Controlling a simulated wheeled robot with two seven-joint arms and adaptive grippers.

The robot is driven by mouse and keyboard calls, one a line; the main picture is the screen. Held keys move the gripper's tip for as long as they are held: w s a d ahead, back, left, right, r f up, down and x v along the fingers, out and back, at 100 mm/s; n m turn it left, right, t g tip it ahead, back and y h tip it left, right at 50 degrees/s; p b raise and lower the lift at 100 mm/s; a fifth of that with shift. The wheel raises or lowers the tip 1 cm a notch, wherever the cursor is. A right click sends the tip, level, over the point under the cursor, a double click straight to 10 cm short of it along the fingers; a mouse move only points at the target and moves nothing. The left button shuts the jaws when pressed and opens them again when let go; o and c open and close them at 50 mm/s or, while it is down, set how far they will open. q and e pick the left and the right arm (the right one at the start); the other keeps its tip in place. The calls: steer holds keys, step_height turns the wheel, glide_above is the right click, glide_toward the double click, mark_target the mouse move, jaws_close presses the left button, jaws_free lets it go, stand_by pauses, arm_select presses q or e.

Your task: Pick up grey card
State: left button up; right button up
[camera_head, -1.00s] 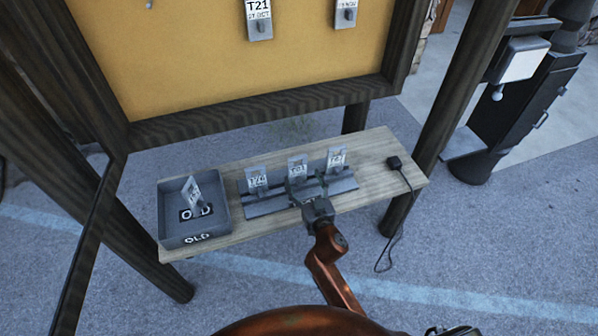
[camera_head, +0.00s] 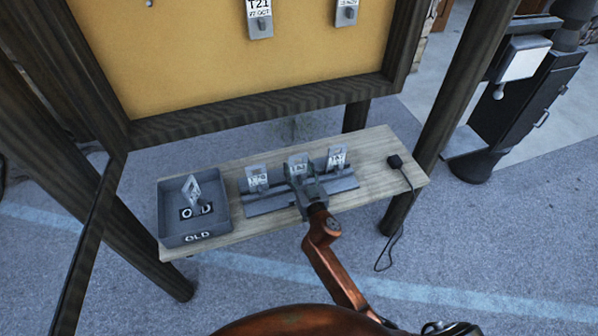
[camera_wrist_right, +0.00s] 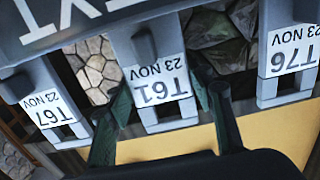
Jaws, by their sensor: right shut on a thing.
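Three grey cards with white labels stand in a grey rack (camera_head: 265,205) on the wooden shelf: a left card (camera_head: 257,179), a middle card (camera_head: 298,164) and a right card (camera_head: 337,157). In the right wrist view they appear upside down as T76 (camera_wrist_right: 290,50), T61 (camera_wrist_right: 160,88) and T67 (camera_wrist_right: 45,108). My right gripper (camera_head: 310,188) is at the middle card, with its fingers (camera_wrist_right: 165,103) on either side of T61, shut on it. The card's lower part is hidden by the gripper in the head view. My left gripper is not in view.
A grey tray marked OLD (camera_head: 195,237) with a tilted card (camera_head: 192,190) in it stands at the shelf's left end. A black plug with a cable (camera_head: 396,162) lies at the right end. The yellow board (camera_head: 200,60) rises behind, with cards on hooks.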

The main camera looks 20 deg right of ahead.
steer(key=c, duration=0.6)
steer(key=shift+o, duration=0.2)
steer(key=shift+r, duration=0.15)
steer(key=shift+r, duration=0.2)
step_height(320, 180, up, 3)
steer(key=shift+s+a+r+p, duration=0.1)
steer(key=shift+s+r+p, duration=0.1)
steer(key=shift+p, duration=0.55)
steer(key=s+a+r+p, duration=0.2)
steer(key=s+a+r, duration=0.2)
steer(key=s+r, duration=0.5)
steer(key=s, duration=0.3)
steer(key=shift+s+a, duration=0.2)
steer(key=shift+s, duration=0.2)
